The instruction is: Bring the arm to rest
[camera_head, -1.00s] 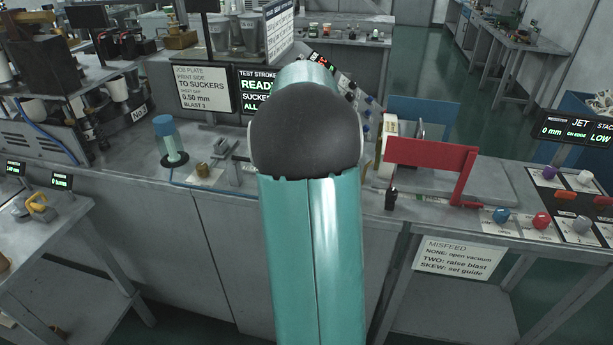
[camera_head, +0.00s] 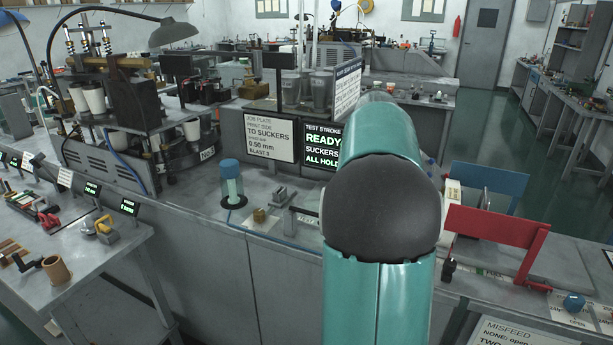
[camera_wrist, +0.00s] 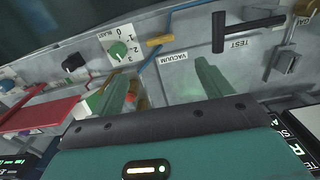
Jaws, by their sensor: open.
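My gripper (camera_wrist: 162,72) shows in the wrist view as two green fingers spread apart, with nothing between them. It points at a grey machine face with a green blast dial (camera_wrist: 117,48), a vacuum label (camera_wrist: 174,57) and a black test handle (camera_wrist: 248,31). I cannot tell how far the fingers are from that face. In the head view my teal arm with its dark round joint rises in front of the bench and hides the gripper.
The grey bench (camera_head: 215,240) carries a job plate sign (camera_head: 268,137), a READY screen (camera_head: 323,148) and a blue-capped cylinder (camera_head: 231,183). A red panel (camera_head: 495,236) and a blue panel (camera_head: 488,185) stand right of the arm. A side table (camera_head: 110,265) is at lower left.

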